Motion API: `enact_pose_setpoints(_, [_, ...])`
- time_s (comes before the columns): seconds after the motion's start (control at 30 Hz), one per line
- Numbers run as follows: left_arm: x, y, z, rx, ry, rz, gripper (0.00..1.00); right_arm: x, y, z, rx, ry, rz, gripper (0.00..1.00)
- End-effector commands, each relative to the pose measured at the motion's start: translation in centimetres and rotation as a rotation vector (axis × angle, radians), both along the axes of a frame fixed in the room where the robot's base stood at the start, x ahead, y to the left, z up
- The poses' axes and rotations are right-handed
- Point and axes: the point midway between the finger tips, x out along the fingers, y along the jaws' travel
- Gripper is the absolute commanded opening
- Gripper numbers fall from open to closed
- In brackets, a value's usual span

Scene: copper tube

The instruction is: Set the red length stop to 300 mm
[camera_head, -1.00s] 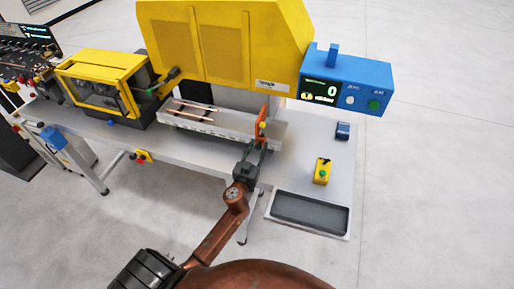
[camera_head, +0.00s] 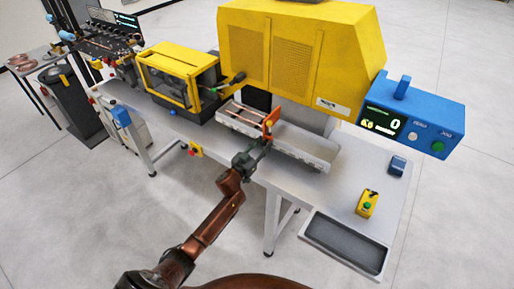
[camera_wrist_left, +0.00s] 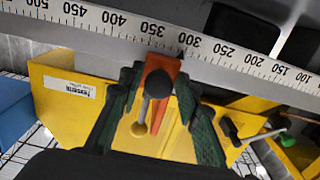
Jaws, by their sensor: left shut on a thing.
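The red length stop (camera_head: 270,124) stands on the pale channel (camera_head: 305,150) in front of the yellow machine. My left gripper (camera_head: 258,150) is shut on the stop from the front side. In the left wrist view the orange-red stop (camera_wrist_left: 170,64) sits between the two green-padded fingers (camera_wrist_left: 155,100), with a dark knob and brass tip in front. The white scale (camera_wrist_left: 226,50) runs past the stop's top. The stop's top lies between the 350 and 300 marks; the exact reading cannot be told. My right gripper is not in view.
Copper tubes (camera_head: 247,114) lie in the channel left of the stop. A blue display box (camera_head: 418,112) reads 0. A yellow button box (camera_head: 367,204) and a dark tray (camera_head: 345,243) are on the table's right. The channel right of the stop looks clear.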

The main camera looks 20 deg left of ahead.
Motion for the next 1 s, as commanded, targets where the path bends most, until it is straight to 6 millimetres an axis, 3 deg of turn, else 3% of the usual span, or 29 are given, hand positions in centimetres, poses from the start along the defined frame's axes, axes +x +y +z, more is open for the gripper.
enact_pose_setpoints(0.4, [0.3,-0.2,0.1,0.0,-0.001,-0.008,0.0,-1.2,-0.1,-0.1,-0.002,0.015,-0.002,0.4])
enact_pose_setpoints(0.43, [0.3,-0.2,0.1,0.0,-0.001,-0.008,0.32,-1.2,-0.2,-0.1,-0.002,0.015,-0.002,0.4])
enact_pose_setpoints(0.53, [0.3,-0.1,0.1,0.0,-0.001,-0.007,0.39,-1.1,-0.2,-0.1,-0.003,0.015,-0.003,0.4])
enact_pose_setpoints(0.83, [0.0,0.0,0.0,0.0,0.0,-0.006,0.39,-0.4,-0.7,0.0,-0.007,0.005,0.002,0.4])
enact_pose_setpoints(1.0, [-1.8,0.3,-0.2,0.0,0.001,-0.006,0.39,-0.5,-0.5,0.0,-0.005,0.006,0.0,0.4])
